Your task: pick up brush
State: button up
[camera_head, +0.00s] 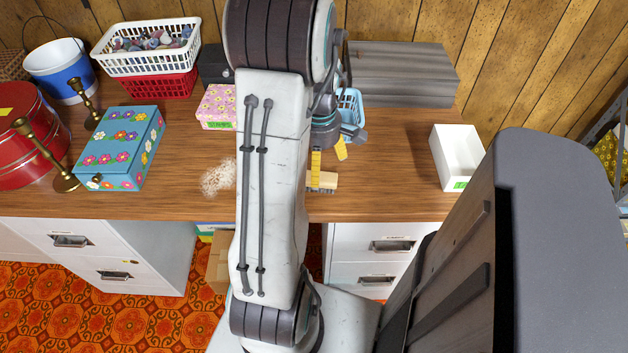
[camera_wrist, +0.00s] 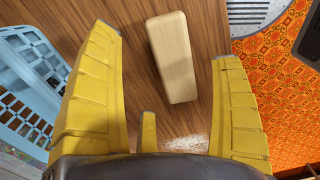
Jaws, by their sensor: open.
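The brush shows in the wrist view as a plain pale wooden block (camera_wrist: 172,57), lying on the brown wooden desktop. It is between my gripper's (camera_wrist: 170,48) two yellow fingers, apart from both. In the head view the brush (camera_head: 326,181) lies near the desk's front edge, its left part hidden by my arm. My gripper (camera_head: 329,166) is open and empty just above it, fingers pointing down.
A light blue basket (camera_head: 350,104) stands behind my gripper; it also shows in the wrist view (camera_wrist: 22,85). A white open box (camera_head: 456,160) stands to the right. Pale fluff (camera_head: 219,177) and a blue flowered box (camera_head: 121,148) lie left. Bare desktop (camera_head: 395,185) is right of the brush.

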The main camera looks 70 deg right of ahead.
jog(key=f, duration=0.3)
jog(key=shift+s+a+f, duration=0.15)
jog(key=shift+s+a, duration=0.1)
jog(key=shift+a, duration=0.05)
jog(key=shift+f+b, duration=0.35)
jog(key=shift+f, duration=0.35)
jog(key=c, duration=1.3)
jog(key=shift+r, duration=0.1)
jog(key=shift+r, duration=0.35)
notch_tip(320, 180, up, 3)
jog(key=shift+d+r+p, duration=0.1)
jog(key=shift+r+p, duration=0.05)
jog(key=shift+p, duration=0.25)
jog(key=s+a+r, duration=0.3)
jog(key=s+r, duration=0.4)
jog(key=s, duration=0.4)
jog(key=shift+s+p, duration=0.15)
jog(key=shift+p, duration=0.2)
